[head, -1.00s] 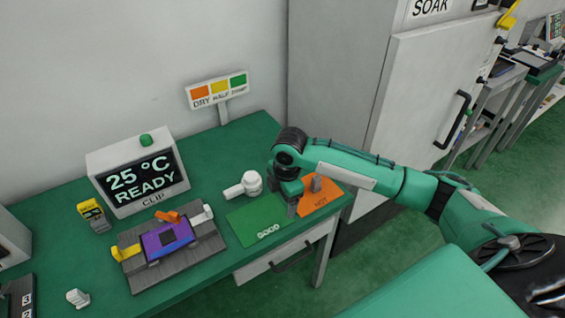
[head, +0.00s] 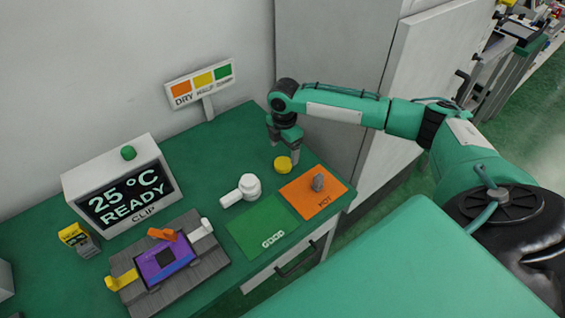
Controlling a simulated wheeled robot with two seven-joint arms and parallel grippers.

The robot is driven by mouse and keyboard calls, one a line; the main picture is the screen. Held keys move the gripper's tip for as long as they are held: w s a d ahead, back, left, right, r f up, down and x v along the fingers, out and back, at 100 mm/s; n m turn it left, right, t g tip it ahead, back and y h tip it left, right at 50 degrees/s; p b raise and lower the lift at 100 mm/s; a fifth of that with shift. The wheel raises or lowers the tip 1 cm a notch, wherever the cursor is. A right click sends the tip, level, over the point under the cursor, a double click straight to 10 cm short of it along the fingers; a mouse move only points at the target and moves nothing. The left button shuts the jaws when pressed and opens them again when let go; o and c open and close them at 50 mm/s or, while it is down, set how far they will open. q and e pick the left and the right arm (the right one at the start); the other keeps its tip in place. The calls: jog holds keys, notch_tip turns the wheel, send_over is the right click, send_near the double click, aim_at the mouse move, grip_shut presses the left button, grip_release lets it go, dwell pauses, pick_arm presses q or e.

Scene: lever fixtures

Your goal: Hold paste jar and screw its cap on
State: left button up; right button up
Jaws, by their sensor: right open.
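A white round jar-like piece (head: 251,185) stands on the green bench, with a short white cylinder (head: 232,198) sticking out at its left. I take it for the paste jar, but cannot be sure. A small round yellow piece (head: 283,166), perhaps the cap, lies on the bench to its upper right. My right gripper (head: 285,148) is open and points down, right above and behind the yellow piece. I cannot tell whether the fingers touch it. My left gripper is not in view.
A clip fixture (head: 200,262), a display box (head: 122,190) and a colour sign (head: 200,85) stand to the left. A tall cabinet (head: 330,55) rises behind my right arm.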

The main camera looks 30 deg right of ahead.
aim_at(284, 162)
notch_tip(284, 162, down, 2)
jog(key=shift+p, duration=0.35)
notch_tip(284, 162, down, 4)
jog(key=shift+w+d+r+p, duration=0.1)
jog(key=shift+d+r+p, duration=0.1)
jog(key=shift+p, duration=0.15)
jog(key=shift+a+f, duration=0.1)
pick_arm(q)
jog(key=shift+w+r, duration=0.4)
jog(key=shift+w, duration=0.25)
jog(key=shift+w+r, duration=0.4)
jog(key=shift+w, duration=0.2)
pick_arm(e)
jog(key=c, duration=1.1)
